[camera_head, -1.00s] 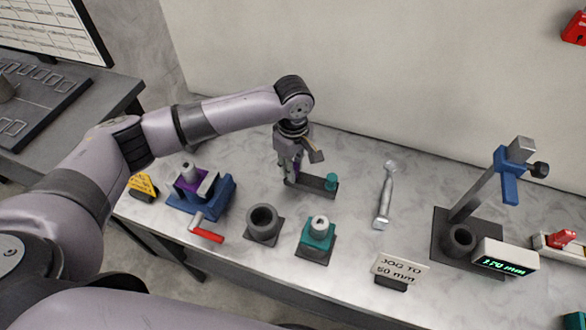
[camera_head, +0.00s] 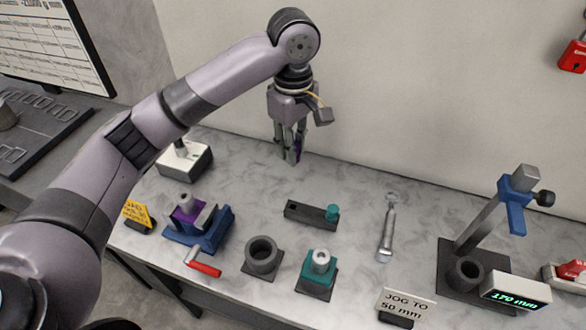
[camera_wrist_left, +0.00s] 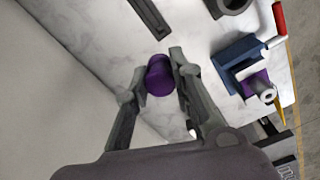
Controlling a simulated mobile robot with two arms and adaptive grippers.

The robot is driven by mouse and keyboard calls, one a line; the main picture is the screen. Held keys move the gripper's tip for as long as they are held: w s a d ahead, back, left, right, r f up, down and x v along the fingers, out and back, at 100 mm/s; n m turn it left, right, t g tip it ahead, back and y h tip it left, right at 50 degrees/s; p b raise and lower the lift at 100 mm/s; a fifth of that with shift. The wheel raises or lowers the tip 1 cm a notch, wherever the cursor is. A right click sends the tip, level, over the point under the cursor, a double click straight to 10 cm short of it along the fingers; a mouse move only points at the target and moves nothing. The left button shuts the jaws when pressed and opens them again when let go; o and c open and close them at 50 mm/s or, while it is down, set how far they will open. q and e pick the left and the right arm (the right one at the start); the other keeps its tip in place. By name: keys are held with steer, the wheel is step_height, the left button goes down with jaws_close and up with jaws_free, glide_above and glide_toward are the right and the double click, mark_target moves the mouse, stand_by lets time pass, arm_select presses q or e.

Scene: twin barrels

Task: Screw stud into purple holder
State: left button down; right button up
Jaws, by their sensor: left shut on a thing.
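My left gripper (camera_head: 291,153) is shut on a purple stud (camera_wrist_left: 160,76). It holds the stud above the back of the table, near the wall. In the head view the fingers mostly hide the stud. The purple holder (camera_head: 183,216) is clamped in a blue vise (camera_head: 212,236) at the left of the table, with a grey cylindrical piece (camera_head: 186,200) upright in it. The holder (camera_wrist_left: 255,84) also shows at the right of the left wrist view, apart from the gripper. My right gripper is not in view.
A dark rack (camera_head: 303,212) holds a teal stud (camera_head: 333,212). A gauge stand (camera_head: 485,230) is at right. The back middle is clear.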

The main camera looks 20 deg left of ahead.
arm_select(q)
steer(key=shift+r, duration=1.3)
steer(key=shift+s+a+f, duration=0.15)
steer(key=shift+s+f, duration=0.05)
steer(key=shift+f, duration=0.05)
steer(key=s+a+f+m, duration=0.2)
steer(key=s+f+m, duration=0.2)
steer(key=s+m, duration=0.2)
steer(key=s+a+f+m, duration=0.1)
steer(key=s+f+m, duration=0.3)
steer(key=s+m, duration=0.3)
steer(key=shift+s+a, duration=0.25)
steer(key=shift+a, duration=0.15)
